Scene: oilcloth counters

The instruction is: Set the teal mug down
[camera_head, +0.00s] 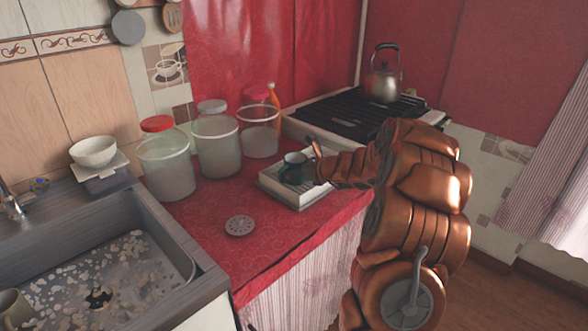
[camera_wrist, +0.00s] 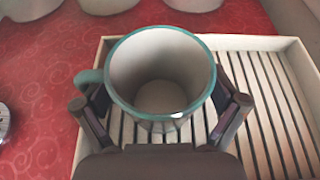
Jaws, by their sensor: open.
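The teal mug (camera_head: 294,168) stands upright on a pale slatted tray (camera_head: 318,198) on the red counter. In the wrist view the mug (camera_wrist: 161,112) has a teal rim and a pale, empty inside, with its handle to the left. The slatted tray (camera_wrist: 283,101) shows dark gaps between its slats and a raised edge. My gripper (camera_wrist: 163,110) is open, with one finger on each side of the mug's near part. In the head view my gripper (camera_head: 314,160) is at the mug, partly hidden by my arm.
Several large jars (camera_head: 218,145) stand behind and left of the tray. A stove (camera_head: 352,110) with a kettle (camera_head: 382,78) is behind it. A small round drain-like disc (camera_head: 239,226) lies on the bare red cloth, near the sink (camera_head: 180,250).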

